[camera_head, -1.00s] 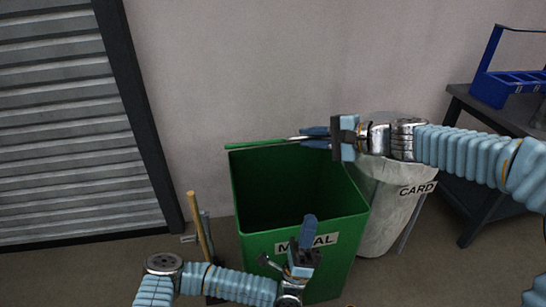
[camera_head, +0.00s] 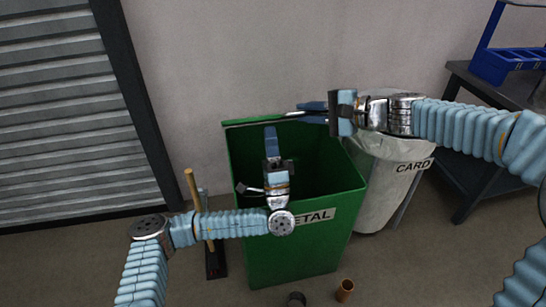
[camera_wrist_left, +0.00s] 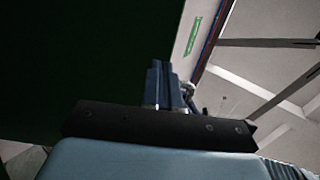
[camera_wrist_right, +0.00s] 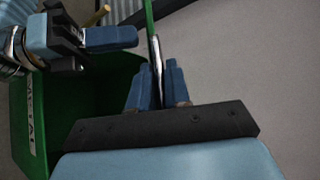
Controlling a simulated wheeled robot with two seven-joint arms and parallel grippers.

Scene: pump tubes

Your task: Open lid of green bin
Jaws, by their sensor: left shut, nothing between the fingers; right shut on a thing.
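The green bin (camera_head: 285,265) with a metal label (camera_head: 318,216) stands open in the head view, its dark inside showing. Its green lid (camera_head: 250,121) shows nearly edge-on along the back rim, with a shiny metal strip at its right part. My right gripper (camera_head: 313,107) is shut at that strip, behind the opening; in the right wrist view the strip (camera_wrist_right: 154,48) runs between the blue fingers. My left gripper (camera_head: 270,131) is shut and empty, fingers pointing up over the bin opening. In the left wrist view, dark green fills the left side beside its fingers (camera_wrist_left: 159,70).
A whitish card bin (camera_head: 384,200) stands close at the right. A dark table (camera_head: 480,85) holds a blue rack (camera_head: 505,66). A wooden-handled tool (camera_head: 192,188) stands left of the bin. A brown tube (camera_head: 345,290) lies on the floor in front.

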